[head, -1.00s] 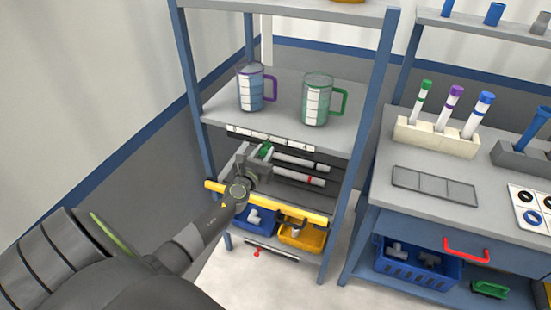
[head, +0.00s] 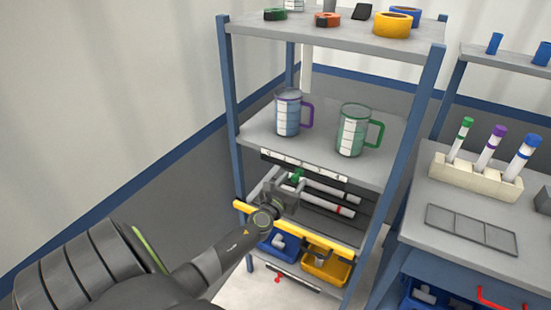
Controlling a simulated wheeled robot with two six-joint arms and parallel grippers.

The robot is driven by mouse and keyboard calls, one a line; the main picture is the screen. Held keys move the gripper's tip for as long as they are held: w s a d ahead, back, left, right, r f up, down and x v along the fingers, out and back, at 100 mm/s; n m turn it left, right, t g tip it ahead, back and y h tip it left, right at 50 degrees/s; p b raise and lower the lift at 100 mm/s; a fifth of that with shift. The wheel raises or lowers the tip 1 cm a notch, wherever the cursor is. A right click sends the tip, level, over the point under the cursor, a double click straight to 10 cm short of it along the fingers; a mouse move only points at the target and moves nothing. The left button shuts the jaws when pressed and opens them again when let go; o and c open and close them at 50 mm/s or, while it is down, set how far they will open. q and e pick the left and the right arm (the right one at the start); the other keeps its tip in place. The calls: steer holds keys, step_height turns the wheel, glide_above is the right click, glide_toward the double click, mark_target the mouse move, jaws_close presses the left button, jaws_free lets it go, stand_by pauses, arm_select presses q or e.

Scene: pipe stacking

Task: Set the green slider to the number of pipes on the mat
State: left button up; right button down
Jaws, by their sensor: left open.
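The green slider (head: 298,175) shows as a small green piece just below the white number strip (head: 304,166) on the front edge of the middle shelf. It is left of the strip's middle; the number it marks is too small to read. My left gripper (head: 296,187) is open right at the slider, and its fingers partly cover it. I cannot tell whether they touch it. A flat grey mat-like panel (head: 440,217) with marked cells lies on the bench at the right, with no pipes on it. White pipes (head: 332,188) lie on the lower shelf behind my gripper. My right gripper is out of view.
A yellow bar (head: 335,246) crosses the shelf front below my gripper. A blue bin (head: 272,247) and a yellow bin (head: 326,268) sit lower. Two measuring jugs (head: 289,113) (head: 354,131) stand on the shelf above. A rack (head: 470,178) of capped tubes stands on the bench.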

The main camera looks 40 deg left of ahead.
arm_select(q)
steer(key=b+v, duration=0.1)
steer(key=v, duration=1.4)
steer(key=shift+s, duration=0.4)
steer(key=shift+d+r, duration=0.1)
steer(key=shift+d, duration=0.05)
steer(key=s+a+f+n+g, duration=0.1)
steer(key=s+f+n+g, duration=0.3)
steer(key=f, duration=0.6)
steer(key=s+f+n+g, duration=0.2)
steer(key=s+f+n, duration=0.1)
steer(key=f+n, duration=0.5)
steer(key=s+a+f+n+g, duration=0.1)
steer(key=s+f+n+g, duration=0.25)
steer(key=f, duration=0.75)
steer(key=s+d+f+n+g+h, duration=0.1)
steer(key=s+d+f+n+g, duration=0.2)
steer(key=s+d+f+n, duration=0.2)
steer(key=s+d+f+n+g+h, duration=0.2)
steer(key=s+d+f+n+g, duration=0.2)
steer(key=s+f+n, duration=0.8)
steer(key=s+d+n, duration=0.1)
steer(key=s+d, duration=0.1)
steer(key=s, duration=0.5)
steer(key=shift+s+d+f, duration=0.2)
steer(key=shift+s, duration=0.15)
steer(key=shift+n, duration=0.25)
